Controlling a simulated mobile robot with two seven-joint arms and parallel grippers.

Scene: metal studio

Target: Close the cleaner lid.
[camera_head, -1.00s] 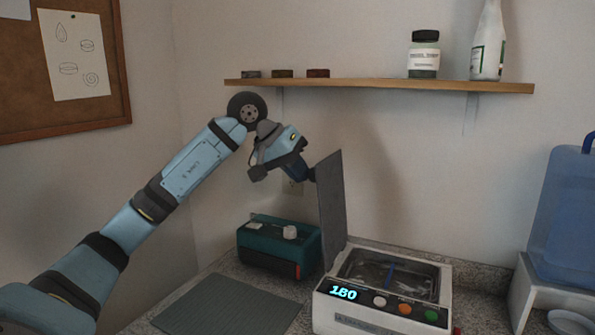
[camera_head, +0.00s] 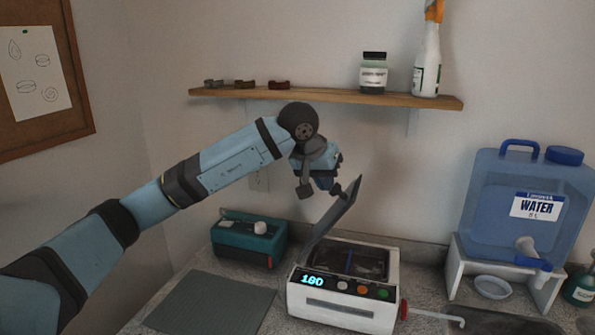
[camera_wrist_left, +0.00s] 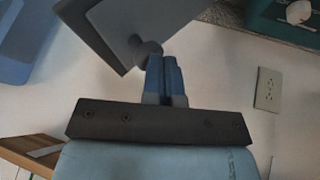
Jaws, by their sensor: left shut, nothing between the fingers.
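The cleaner (camera_head: 345,312) is a white box on the counter with a lit display reading 180 and coloured buttons. Its grey lid (camera_head: 334,217) is hinged at the left side and stands raised, tilted to the right over the open basin (camera_head: 353,262). My left gripper (camera_head: 339,190) is shut and empty, at the upper left side of the lid near its top edge. In the left wrist view the shut fingers (camera_wrist_left: 166,80) point at the grey lid (camera_wrist_left: 125,30) and seem to touch or nearly touch it. My right gripper is not in view.
A teal device (camera_head: 248,238) stands left of the cleaner, behind a grey mat (camera_head: 212,305). A blue water container (camera_head: 525,205) sits on a white stand (camera_head: 455,270) at the right. A wooden shelf (camera_head: 330,97) with bottles hangs above the arm.

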